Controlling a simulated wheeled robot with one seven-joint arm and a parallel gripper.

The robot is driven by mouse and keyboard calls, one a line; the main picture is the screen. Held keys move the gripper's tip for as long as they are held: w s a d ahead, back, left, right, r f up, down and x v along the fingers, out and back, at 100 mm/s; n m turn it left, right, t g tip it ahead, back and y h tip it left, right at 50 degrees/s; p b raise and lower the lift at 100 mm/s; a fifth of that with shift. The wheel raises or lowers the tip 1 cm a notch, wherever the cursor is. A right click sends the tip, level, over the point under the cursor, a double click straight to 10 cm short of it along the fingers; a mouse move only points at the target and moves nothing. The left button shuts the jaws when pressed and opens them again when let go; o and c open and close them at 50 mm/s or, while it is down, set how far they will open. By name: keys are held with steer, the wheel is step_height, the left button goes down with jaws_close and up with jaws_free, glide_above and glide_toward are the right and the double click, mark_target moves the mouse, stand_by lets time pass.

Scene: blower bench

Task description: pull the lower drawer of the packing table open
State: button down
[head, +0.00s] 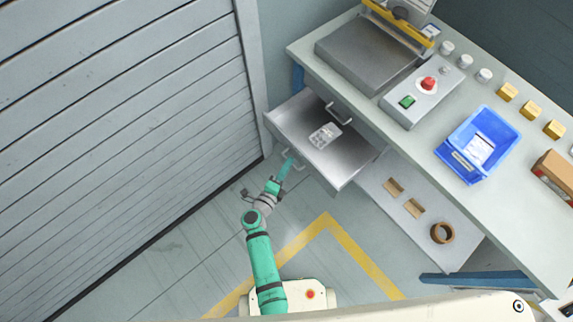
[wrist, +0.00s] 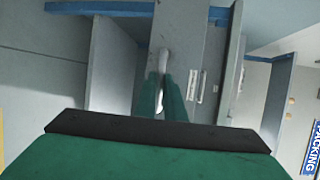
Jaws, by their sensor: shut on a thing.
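The packing table (head: 400,140) runs along the right of the head view. Its lower drawer (head: 300,118) stands pulled out, with a small pale partitioned item (head: 325,135) lying inside. The drawer's front handle (head: 299,166) is at its near-left side. My gripper (head: 286,170) reaches this handle from below left and is shut on it. In the wrist view, the pale handle (wrist: 163,60) lies between the green fingers of my gripper (wrist: 164,90); the fingers hide part of it. Another handle (head: 340,113) shows beyond the open drawer, under the tabletop edge.
A slatted shutter wall (head: 130,120) stands close on the left. A low shelf (head: 425,230) to the right holds a brown tape roll (head: 442,232) and small cardboard pieces. A blue bin (head: 478,145) stands on the tabletop. The floor inside the yellow line (head: 325,222) is clear.

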steer(key=c, duration=1.8)
jaws_free()
steer(key=shift+c, duration=0.2)
steer(key=v, duration=1)
steer(key=shift+s, duration=0.35)
steer(key=shift+a+r, duration=0.1)
steer(key=s+d+r+n+t+y, duration=0.1)
steer(key=s+r+n+y, duration=0.7)
steer(key=s+r+n, duration=1.3)
step_height(320, 180, up, 2)
steer(key=n, duration=0.4)
steer(key=shift+s+d+t, duration=0.3)
